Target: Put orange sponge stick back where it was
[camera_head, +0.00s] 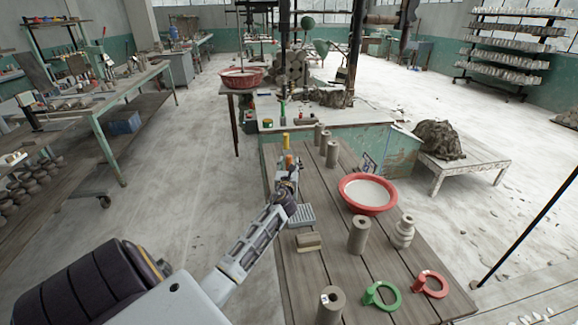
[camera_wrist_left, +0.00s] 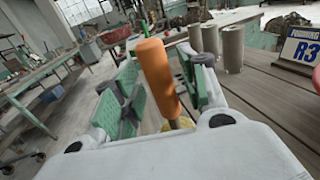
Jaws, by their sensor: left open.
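The orange sponge stick (camera_wrist_left: 158,75) stands slightly tilted between the two green-padded fingers of my left gripper (camera_wrist_left: 160,92) in the left wrist view. The fingers are open, with a gap visible on the left side of the stick; whether the right pad touches it I cannot tell. A thin handle shows below the orange part, and something yellow lies behind its lower end, partly hidden. In the head view my left gripper (camera_head: 289,168) is at the left edge of the wooden table, and the stick (camera_head: 286,142) shows small just above it. What bears the stick is hidden.
The wooden table (camera_head: 345,262) holds several grey clay cylinders (camera_head: 359,236), a red bowl (camera_head: 367,193) of white stuff, a tan block (camera_head: 308,242), a grey grated tray (camera_head: 301,214), a green ring tool (camera_head: 382,296) and a red one (camera_head: 430,284). An R3 sign (camera_wrist_left: 300,45) stands right.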

